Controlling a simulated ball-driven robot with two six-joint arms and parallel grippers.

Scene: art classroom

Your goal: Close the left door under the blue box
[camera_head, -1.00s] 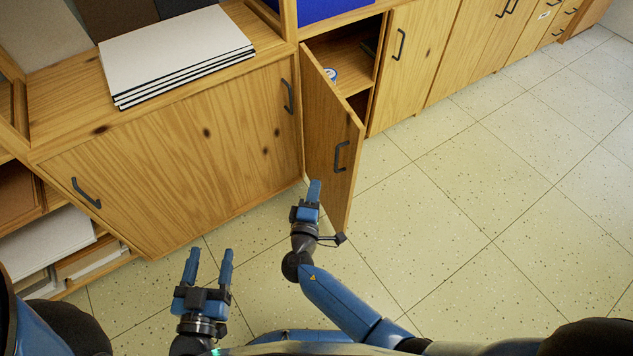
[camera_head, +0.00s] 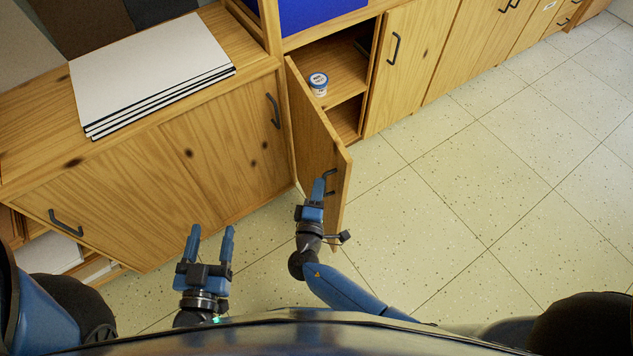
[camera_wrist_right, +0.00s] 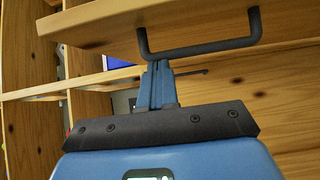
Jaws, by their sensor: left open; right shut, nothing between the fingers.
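The left door (camera_head: 313,150) under the blue box (camera_head: 312,12) stands swung well open, its free edge toward me. Its dark handle (camera_head: 331,182) is partly hidden behind my right gripper (camera_head: 318,188). That gripper is shut and empty, its fingertips at the door's handle side. In the right wrist view the shut fingers (camera_wrist_right: 158,80) appear just below the door's handle (camera_wrist_right: 200,50); I cannot tell whether they touch. My left gripper (camera_head: 211,235) is open and empty, in front of the neighbouring cabinet and away from the door.
A small tub with a blue lid (camera_head: 318,84) stands on the shelf inside the open compartment. The closed right door (camera_head: 408,70) is beside it. A cabinet to the left carries a stack of white boards (camera_head: 150,70). The tiled floor (camera_head: 480,180) to the right is clear.

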